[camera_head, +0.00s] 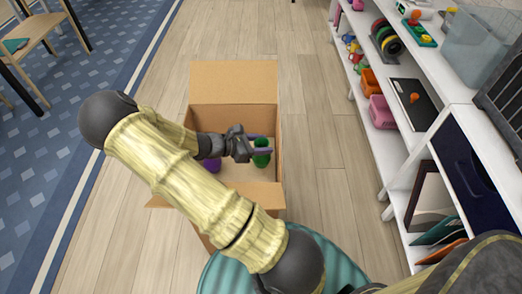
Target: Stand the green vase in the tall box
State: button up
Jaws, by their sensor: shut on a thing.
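The tall box (236,85) is an open cardboard box standing on the floor, its flaps folded outward. My gripper (261,146) is over the box opening, toward its right side, and is shut on the green vase (261,159). The vase looks roughly upright, with its lower part within the box outline. I cannot tell whether its base touches the box floor. My arm crosses in front of the box and hides its left and near parts.
A purple object (212,165) is inside the box at the left, partly hidden by my arm. A white shelf unit (398,200) with toys and bins stands along the right. A teal ribbed round thing (343,266) is at the near side. Wooden floor (320,120) is clear around the box.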

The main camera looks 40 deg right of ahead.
notch_tip(320, 180, down, 3)
jog(key=shift+f+b, duration=0.2)
jog(key=shift+b, duration=0.15)
jog(key=o, duration=1.2)
jog(key=shift+a+r, duration=0.1)
jog(key=p+v, duration=0.2)
jog(key=v, duration=0.9)
jog(key=shift+w+a+r, duration=0.1)
jog(key=shift+w+a, duration=0.1)
jog(key=shift+a, duration=0.2)
